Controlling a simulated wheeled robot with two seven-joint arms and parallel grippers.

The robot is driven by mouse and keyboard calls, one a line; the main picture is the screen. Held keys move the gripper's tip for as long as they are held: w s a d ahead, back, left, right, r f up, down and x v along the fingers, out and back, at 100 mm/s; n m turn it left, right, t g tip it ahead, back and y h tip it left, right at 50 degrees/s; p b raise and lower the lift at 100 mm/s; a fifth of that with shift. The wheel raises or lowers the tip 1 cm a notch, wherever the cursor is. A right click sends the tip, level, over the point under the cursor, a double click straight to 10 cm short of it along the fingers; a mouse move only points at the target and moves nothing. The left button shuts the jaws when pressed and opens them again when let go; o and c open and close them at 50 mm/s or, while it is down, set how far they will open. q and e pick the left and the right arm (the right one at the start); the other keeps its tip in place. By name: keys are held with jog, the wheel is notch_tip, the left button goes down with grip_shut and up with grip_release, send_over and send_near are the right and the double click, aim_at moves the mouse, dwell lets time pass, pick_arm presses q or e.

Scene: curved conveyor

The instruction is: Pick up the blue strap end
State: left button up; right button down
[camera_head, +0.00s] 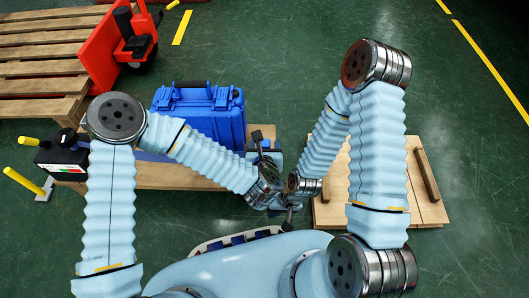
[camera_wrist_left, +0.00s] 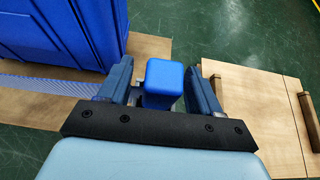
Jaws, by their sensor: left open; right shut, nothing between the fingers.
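The blue strap end (camera_wrist_left: 164,80) is a rounded blue block in the left wrist view. It is between the two blue-grey fingers of my left gripper (camera_wrist_left: 160,88), with a visible gap to the right finger. The ribbed blue strap (camera_wrist_left: 50,86) runs left from behind the left finger across a wooden surface. In the head view my left gripper (camera_head: 264,148) is open just right of the blue case, and the strap end is hard to make out there. My right gripper (camera_head: 287,215) is shut and empty, lower down, near my body and partly hidden by the arms.
A large blue case (camera_head: 200,112) stands on a wooden surface (camera_head: 180,176) close left of my left gripper. A wooden pallet (camera_head: 405,195) with raised bars lies to the right. A red pallet jack (camera_head: 118,45) and stacked pallets are at upper left. Open green floor surrounds these.

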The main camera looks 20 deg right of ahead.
pick_arm(q)
jog(key=shift+w+d+f, duration=0.2)
jog(key=shift+w+f, duration=0.15)
jog(key=shift+w, duration=0.2)
jog(key=c, duration=1.1)
jog(key=shift+c, duration=0.2)
